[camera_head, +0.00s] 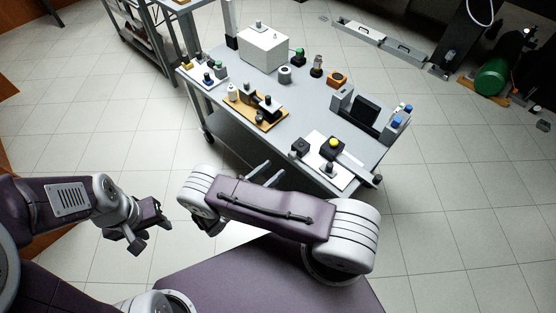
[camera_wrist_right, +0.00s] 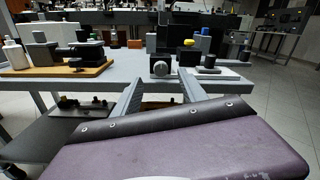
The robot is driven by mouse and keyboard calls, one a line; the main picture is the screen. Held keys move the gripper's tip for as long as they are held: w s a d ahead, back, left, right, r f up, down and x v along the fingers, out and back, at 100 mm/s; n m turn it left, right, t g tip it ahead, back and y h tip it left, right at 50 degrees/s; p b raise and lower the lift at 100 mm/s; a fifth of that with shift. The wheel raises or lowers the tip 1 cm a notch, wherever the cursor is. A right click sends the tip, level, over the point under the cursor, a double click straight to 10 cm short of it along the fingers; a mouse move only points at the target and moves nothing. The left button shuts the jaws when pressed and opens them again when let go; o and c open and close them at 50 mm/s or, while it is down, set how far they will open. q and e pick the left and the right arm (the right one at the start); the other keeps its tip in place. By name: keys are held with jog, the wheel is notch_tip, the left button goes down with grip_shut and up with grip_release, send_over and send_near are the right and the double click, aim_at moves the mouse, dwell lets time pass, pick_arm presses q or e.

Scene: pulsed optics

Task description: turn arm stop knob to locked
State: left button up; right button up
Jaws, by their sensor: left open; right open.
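A dark block with a round grey knob on its front face (camera_wrist_right: 163,67) stands near the table's front edge; the same dark block (camera_head: 300,148) shows in the head view. A dark box with a yellow top (camera_head: 333,143) is beside it, on a white plate (camera_head: 318,166) with a long flat bar (camera_head: 354,162). I cannot tell the knob's setting. My right gripper (camera_wrist_right: 163,90) is open and empty, its fingers pointing toward the grey knob, apart from it. My left gripper (camera_head: 152,230) is open and empty over the floor at the left, away from the table.
The grey table (camera_head: 222,130) also holds a wooden board with parts (camera_head: 267,124), a white box (camera_head: 264,48), an orange block (camera_head: 337,78) and a grey holder with a dark panel (camera_head: 366,110). The tiled floor (camera_head: 90,135) to the left is clear.

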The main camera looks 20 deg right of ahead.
aim_at(290, 157)
jog(key=shift+t, duration=0.3)
jog(key=x, duration=0.5)
jog(key=f+x, duration=0.1)
jog(key=x, duration=0.2)
jog(key=shift+s+d, duration=0.1)
jog(key=shift+d, duration=0.2)
grip_shut()
